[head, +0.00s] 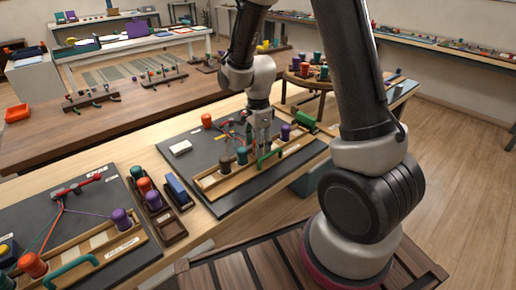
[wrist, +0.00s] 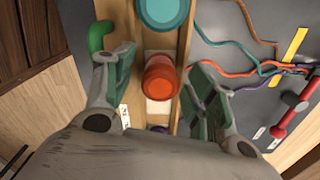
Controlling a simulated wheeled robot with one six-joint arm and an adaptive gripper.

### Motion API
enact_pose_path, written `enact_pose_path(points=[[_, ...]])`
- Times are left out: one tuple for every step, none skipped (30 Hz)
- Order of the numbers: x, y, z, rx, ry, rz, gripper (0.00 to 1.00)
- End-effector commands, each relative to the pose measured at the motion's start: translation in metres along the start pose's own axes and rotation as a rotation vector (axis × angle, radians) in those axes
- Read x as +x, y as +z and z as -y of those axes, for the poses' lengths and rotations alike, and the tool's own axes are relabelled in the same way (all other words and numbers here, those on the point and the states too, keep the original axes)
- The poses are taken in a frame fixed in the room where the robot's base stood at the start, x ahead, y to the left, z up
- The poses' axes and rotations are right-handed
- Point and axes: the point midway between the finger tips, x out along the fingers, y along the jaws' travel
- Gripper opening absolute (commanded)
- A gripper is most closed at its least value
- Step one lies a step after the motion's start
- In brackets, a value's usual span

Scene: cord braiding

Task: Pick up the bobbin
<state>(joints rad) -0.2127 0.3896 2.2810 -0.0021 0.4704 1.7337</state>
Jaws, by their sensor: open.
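An orange bobbin (wrist: 161,78) stands in a wooden rack (wrist: 183,60), between my open fingers in the wrist view. My gripper (wrist: 160,88) is open, with a green-padded finger on each side of it and a gap on both sides. A teal bobbin (wrist: 165,8) stands just above it in the picture, and a purple bobbin (wrist: 158,128) shows partly below. In the head view my gripper (head: 263,150) is down at the rack (head: 212,182), between the teal bobbin (head: 241,155) and the purple bobbin (head: 285,132). I cannot make out the orange bobbin there.
A green handle (wrist: 101,36) rises beside the rack, close to my left finger. Coloured cords (wrist: 240,62) run to a red bar (wrist: 291,112) at right. A tray of bobbins (head: 158,205) lies left of the board.

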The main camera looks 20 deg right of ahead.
Motion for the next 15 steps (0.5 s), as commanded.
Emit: enact_pose_path(points=[[-0.0002,0.0000,0.0000,0.000,0.000,0.000,0.56],[-0.0002,0.0000,0.0000,0.000,0.000,0.000,0.56],[-0.0002,0.0000,0.0000,0.000,0.000,0.000,0.49],[-0.0002,0.0000,0.0000,0.000,0.000,0.000,0.43],[-0.0003,0.0000,0.0000,0.000,0.000,0.000,0.38],[-0.0003,0.0000,0.0000,0.000,0.000,0.000,0.31],[-0.0003,0.0000,0.0000,0.000,0.000,0.000,0.25],[-0.0003,0.0000,0.0000,-0.001,0.000,0.000,0.20],[-0.0003,0.0000,0.0000,-0.001,0.000,0.000,0.12],[-0.0004,0.0001,0.0000,-0.001,0.000,0.000,0.07],[-0.0004,0.0000,0.0000,-0.001,0.000,0.000,0.06],[-0.0004,0.0001,0.0001,-0.001,0.000,0.000,0.06],[-0.0004,0.0001,0.0001,-0.001,0.000,0.000,0.06],[-0.0005,0.0001,0.0001,-0.001,0.000,0.000,0.06],[-0.0005,0.0001,0.0001,-0.001,0.000,0.000,0.06]])
